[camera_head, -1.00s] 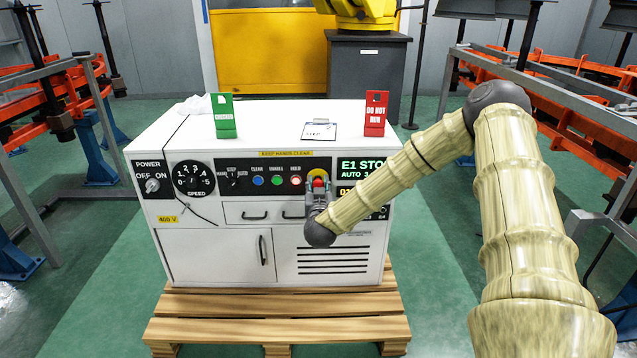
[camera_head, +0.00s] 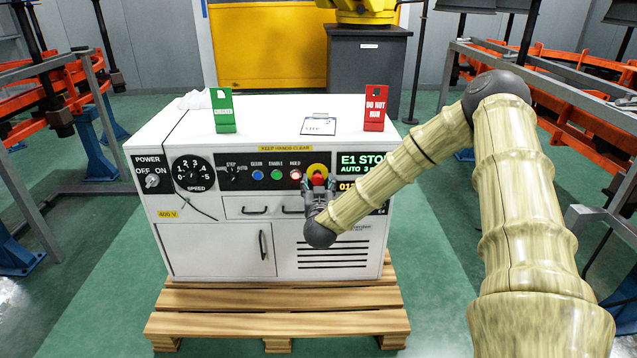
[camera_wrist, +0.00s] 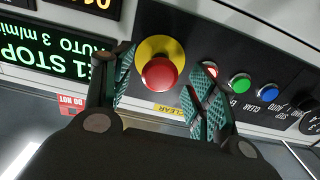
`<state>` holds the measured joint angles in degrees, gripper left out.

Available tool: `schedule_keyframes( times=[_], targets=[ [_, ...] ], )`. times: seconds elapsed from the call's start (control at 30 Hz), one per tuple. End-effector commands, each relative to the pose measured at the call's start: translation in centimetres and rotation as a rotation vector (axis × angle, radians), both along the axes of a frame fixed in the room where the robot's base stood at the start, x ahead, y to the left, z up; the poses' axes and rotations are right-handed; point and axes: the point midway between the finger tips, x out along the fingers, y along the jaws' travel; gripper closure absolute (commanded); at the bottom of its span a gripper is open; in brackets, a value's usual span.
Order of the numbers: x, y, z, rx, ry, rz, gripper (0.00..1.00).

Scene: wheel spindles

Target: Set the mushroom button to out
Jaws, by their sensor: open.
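The mushroom button has a red domed head (camera_head: 318,179) on a yellow round collar, on the black panel strip of the white cabinet. In the wrist view the red head (camera_wrist: 159,73) lies between and beyond my fingertips. My gripper (camera_head: 318,195) is at the panel just below and in front of the button, partly hiding its lower part. The wrist view shows my gripper (camera_wrist: 162,85) open, with one green-padded finger on each side of the button. I cannot tell whether the pads touch it. The display (camera_head: 362,167) beside it reads E1 STOP.
Blue (camera_head: 258,175), green (camera_head: 277,174) and red (camera_head: 295,174) buttons sit left of the mushroom button; in the wrist view they are close to one finger. Green (camera_head: 223,110) and red (camera_head: 375,108) signs and a clipboard (camera_head: 319,126) stand or lie on the cabinet top.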

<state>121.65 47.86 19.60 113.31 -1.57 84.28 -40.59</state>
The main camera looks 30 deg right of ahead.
Motion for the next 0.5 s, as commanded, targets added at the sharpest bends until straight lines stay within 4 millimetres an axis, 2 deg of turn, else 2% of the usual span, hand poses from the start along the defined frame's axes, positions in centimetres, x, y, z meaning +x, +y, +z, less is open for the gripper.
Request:
schedule_keyframes(
  times=[0.3, 0.5],
  targets=[
    [-5.0, 3.1, 0.0, -0.001, 0.003, 0.002, 0.42],
    [-7.4, 4.6, 0.0, 0.001, 0.001, 0.002, 0.42]
  ],
)
